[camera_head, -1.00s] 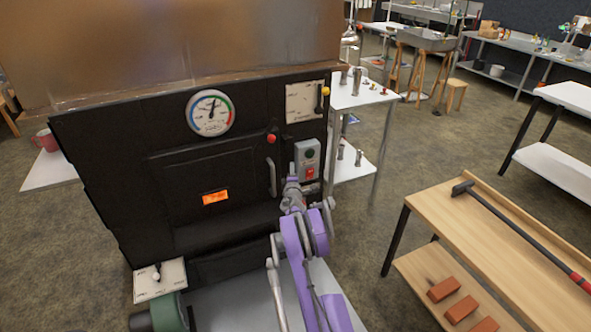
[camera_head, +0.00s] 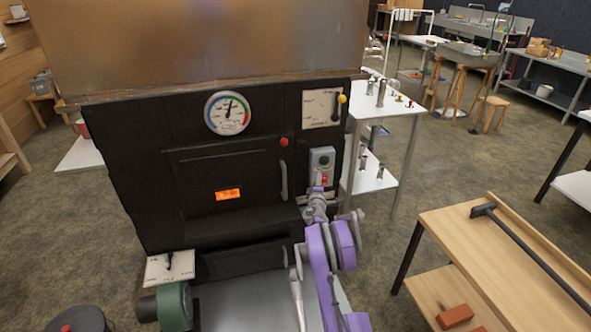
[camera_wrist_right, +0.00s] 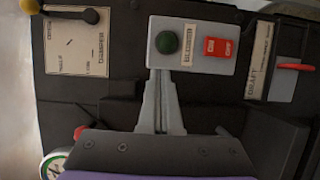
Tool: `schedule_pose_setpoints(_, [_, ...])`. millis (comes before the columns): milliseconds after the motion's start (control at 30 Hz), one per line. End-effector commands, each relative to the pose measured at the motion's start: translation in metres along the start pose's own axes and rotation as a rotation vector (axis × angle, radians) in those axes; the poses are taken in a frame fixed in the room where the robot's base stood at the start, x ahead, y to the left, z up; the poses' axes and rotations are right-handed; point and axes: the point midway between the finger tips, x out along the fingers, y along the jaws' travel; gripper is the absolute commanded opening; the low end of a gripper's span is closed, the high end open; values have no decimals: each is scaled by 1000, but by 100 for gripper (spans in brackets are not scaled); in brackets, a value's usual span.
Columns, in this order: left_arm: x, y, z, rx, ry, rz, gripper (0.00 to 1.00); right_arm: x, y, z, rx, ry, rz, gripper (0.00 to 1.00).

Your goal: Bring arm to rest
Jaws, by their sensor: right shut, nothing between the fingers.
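My right arm (camera_head: 330,270), purple and grey, reaches up from the bottom in the head view. Its right gripper (camera_head: 318,185) is shut and empty, just in front of the lower part of a grey switch box (camera_head: 321,160) on the black evaporator front. The red rocker switch (camera_wrist_right: 221,48) is to the right of the fingertips. I cannot tell whether the fingers touch the box. My left gripper is not in view.
The black evaporator front (camera_head: 210,180) carries a round gauge (camera_head: 227,113), a door handle (camera_head: 284,180) and a lever plate (camera_head: 322,107). A white side table (camera_head: 395,100) stands behind, right. A wooden bench (camera_head: 490,240) holds a long-handled tool (camera_head: 530,250). Open floor separates bench and evaporator.

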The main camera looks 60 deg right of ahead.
Motion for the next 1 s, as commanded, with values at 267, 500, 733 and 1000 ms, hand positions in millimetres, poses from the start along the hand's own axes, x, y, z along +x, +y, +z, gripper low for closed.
schedule_pose_setpoints(267, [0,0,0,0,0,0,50,-1,1,-2,1,0,0,0])
schedule_pose_setpoints(500, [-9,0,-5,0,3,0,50,-33,52,-58,120,10,-30,0])
schedule_pose_setpoints(733, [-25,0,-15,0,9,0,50,-126,128,-141,348,5,-156,0])
schedule_pose_setpoints(1000, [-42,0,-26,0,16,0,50,-271,174,-196,557,-9,-412,0])
